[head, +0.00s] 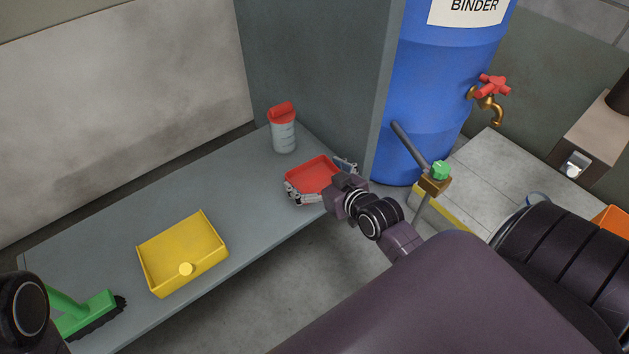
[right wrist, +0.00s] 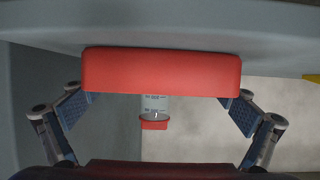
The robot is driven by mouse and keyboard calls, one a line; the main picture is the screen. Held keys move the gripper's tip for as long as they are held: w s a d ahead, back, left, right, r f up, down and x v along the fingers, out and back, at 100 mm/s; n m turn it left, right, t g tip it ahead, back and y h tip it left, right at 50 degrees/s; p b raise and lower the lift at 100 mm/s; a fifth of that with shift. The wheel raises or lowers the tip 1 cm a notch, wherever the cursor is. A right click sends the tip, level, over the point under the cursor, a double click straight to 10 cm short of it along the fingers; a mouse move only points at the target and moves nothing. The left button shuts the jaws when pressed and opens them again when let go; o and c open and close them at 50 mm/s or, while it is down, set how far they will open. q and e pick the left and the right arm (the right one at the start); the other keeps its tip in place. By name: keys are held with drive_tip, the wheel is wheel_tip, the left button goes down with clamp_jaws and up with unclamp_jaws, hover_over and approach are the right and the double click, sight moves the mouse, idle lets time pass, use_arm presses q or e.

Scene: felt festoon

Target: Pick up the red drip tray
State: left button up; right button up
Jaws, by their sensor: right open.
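The red drip tray (head: 312,173) lies on the grey shelf (head: 120,232) near its right end. In the right wrist view the tray (right wrist: 160,70) shows as a wide red wall straight ahead. My right gripper (head: 321,182) is open at the tray's near end, with one finger at each side of it. In the right wrist view the finger pads of my gripper (right wrist: 158,108) stand wide apart at the tray's two ends. Whether they touch it I cannot tell. My left gripper is out of view.
A clear bottle with a red cap (head: 284,130) stands behind the tray. A yellow tray (head: 182,255) and a green brush (head: 85,312) are on the shelf to the left. A grey panel (head: 310,75) and a blue barrel (head: 430,90) with a tap (head: 490,95) rise at the right.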

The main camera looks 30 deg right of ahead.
drive_tip(key=shift+c, duration=0.6)
drive_tip(key=c, duration=0.7)
drive_tip(key=shift+c, duration=0.2)
